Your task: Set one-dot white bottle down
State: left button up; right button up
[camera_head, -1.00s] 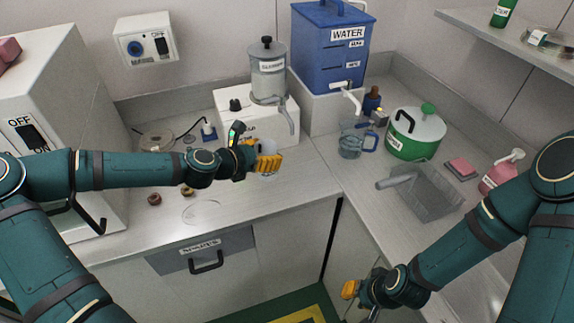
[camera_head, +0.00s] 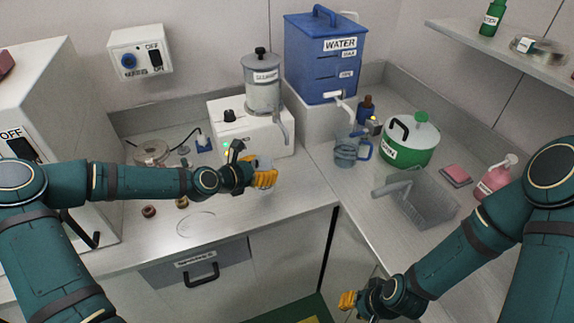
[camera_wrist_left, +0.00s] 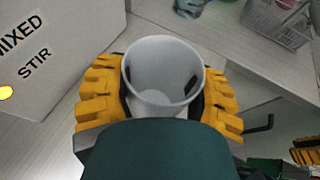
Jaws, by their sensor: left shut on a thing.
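My left gripper (camera_head: 264,178) is shut around a white open-topped container (camera_wrist_left: 162,72), which looks like a cup or wide bottle. The left wrist view looks down into it and it appears empty. In the head view a small part of it (camera_head: 264,161) shows above the yellow fingers, over the counter in front of the white stirrer box. No dot is visible on it. Whether its base touches the counter is hidden. My right gripper (camera_head: 348,301) is low at the front, off the counter's edge; its finger opening is unclear.
Counter (camera_head: 250,215) is clear in front, with a faint ring outline (camera_head: 196,224) and small brown rings (camera_head: 149,211) at left. The stirrer box (camera_head: 275,135) stands behind my left gripper. A blue jug (camera_head: 347,153), green-white pot (camera_head: 408,142) and grey basket (camera_head: 425,205) stand right.

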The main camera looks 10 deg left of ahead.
pick_arm(q)
jog(key=shift+b+x, duration=1)
jog(key=shift+x, duration=4)
jog(key=shift+d+r, duration=0.1)
jog(key=shift+r, duration=0.1)
jog(key=shift+f, duration=0.15)
jog(key=o, duration=1.3)
